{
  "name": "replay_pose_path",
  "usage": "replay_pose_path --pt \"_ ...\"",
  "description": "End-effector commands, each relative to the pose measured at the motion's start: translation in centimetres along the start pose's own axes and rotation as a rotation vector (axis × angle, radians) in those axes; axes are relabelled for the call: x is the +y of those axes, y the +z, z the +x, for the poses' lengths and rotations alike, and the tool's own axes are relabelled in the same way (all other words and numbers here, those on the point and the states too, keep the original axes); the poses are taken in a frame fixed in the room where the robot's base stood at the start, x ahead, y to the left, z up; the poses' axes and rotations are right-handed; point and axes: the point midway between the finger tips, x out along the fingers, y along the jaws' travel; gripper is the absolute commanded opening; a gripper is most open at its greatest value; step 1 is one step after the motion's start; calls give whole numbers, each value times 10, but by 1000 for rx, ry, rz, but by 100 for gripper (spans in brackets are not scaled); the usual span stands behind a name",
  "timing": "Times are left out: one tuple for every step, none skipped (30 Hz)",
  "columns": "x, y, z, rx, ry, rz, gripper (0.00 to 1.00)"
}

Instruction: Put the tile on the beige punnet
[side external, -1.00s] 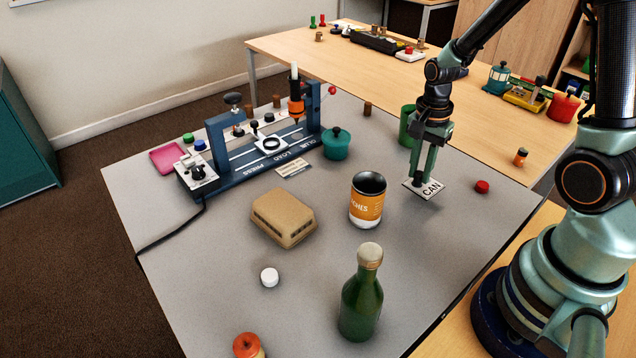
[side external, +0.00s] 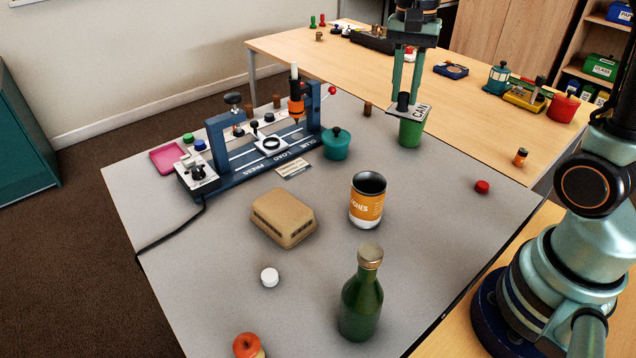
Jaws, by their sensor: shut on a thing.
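The tile (side external: 422,111) is a white plate marked "CAN" with a dark knob on it. My gripper (side external: 404,97) is shut on the tile's knob and holds it up in front of the green cup (side external: 411,134), whose upper part it covers in this view. I cannot tell whether the tile touches the cup. The beige punnet (side external: 284,216) is a closed, carton-like box on the grey table, to the lower left of my gripper, with nothing on top.
An open can with an orange label (side external: 367,201) stands right of the punnet. A green bottle (side external: 361,300) and white cap (side external: 269,277) are nearer the front. A blue press (side external: 240,160) and teal pot (side external: 336,144) stand behind.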

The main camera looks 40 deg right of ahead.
Motion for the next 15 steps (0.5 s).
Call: replay_pose_path --pt "-24 12 -4 2 1 -128 0" --pt "-37 19 -7 3 1 -205 0" --pt "-54 30 -11 4 1 -306 0" --pt "-66 38 -13 5 1 -382 0" --pt "-78 47 -16 6 1 -456 0" --pt "-93 60 -19 7 2 -554 0" --pt "-103 70 -20 8 2 -624 0" --pt "-112 80 -22 9 3 -691 0" --pt "-124 93 -24 10 2 -778 0" --pt "-132 103 -26 11 2 -838 0" --pt "-139 112 -27 11 4 -894 0" --pt "-147 124 -28 13 3 -962 0" --pt "-153 132 -29 13 3 -1008 0" --pt "-157 139 -30 14 3 -1051 0" --pt "-162 148 -31 14 4 -1100 0"
